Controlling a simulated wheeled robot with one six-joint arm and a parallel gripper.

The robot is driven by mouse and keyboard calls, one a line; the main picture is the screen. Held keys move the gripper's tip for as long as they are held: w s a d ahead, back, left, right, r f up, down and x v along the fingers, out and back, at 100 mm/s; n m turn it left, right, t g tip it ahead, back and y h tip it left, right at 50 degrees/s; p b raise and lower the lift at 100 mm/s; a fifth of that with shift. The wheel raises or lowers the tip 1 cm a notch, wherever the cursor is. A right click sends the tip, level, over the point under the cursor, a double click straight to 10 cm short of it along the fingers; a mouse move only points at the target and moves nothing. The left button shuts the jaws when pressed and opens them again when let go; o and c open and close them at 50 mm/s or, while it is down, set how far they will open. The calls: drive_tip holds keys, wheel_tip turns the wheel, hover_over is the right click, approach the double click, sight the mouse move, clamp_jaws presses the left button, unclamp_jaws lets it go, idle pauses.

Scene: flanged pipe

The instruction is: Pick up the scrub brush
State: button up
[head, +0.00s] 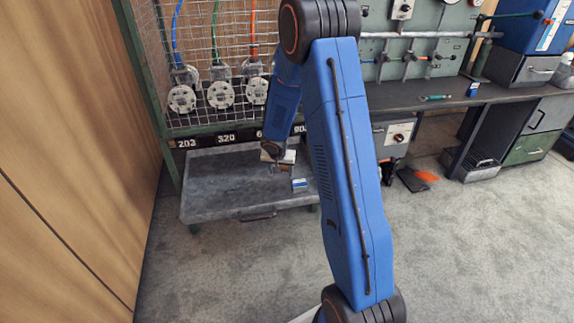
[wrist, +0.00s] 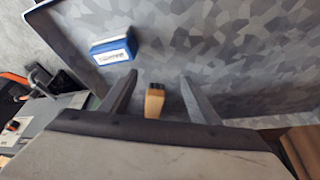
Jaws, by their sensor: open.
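A small tan, wood-coloured piece with a dark end (wrist: 154,102), which looks like the scrub brush, shows between the fingers of my gripper (wrist: 158,78) in the wrist view. The gripper is open, with one finger on each side of it and visible gaps. The lower part of the piece is hidden behind the gripper body. In the head view my gripper (head: 275,168) is over the grey metal shelf (head: 215,189); the brush cannot be made out clearly there.
A blue and white box (wrist: 113,48) lies on the shelf beside the gripper; it also shows in the head view (head: 299,185). A workbench (head: 410,102) stands at right. The shelf's left part is clear.

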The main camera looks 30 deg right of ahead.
drive_tip(key=shift+w+d+f, duration=0.2)
drive_tip(key=shift+w+d, duration=0.05)
drive_tip(key=shift+w, duration=0.1)
drive_tip(key=w+d, duration=0.2)
drive_tip(key=w, duration=0.1)
drive_tip(key=w+d, duration=0.2)
drive_tip(key=w, duration=0.1)
drive_tip(key=shift+d, duration=0.4)
drive_tip(key=w+d, duration=0.2)
drive_tip(key=w, duration=0.1)
drive_tip(key=shift+d, duration=0.2)
drive_tip(key=shift+x, duration=1.1)
drive_tip(key=shift+f, duration=0.4)
drive_tip(key=shift+f, duration=0.25)
drive_tip(key=shift+c, duration=0.7)
drive_tip(key=c, duration=1.1)
drive_tip(key=shift+c, duration=0.2)
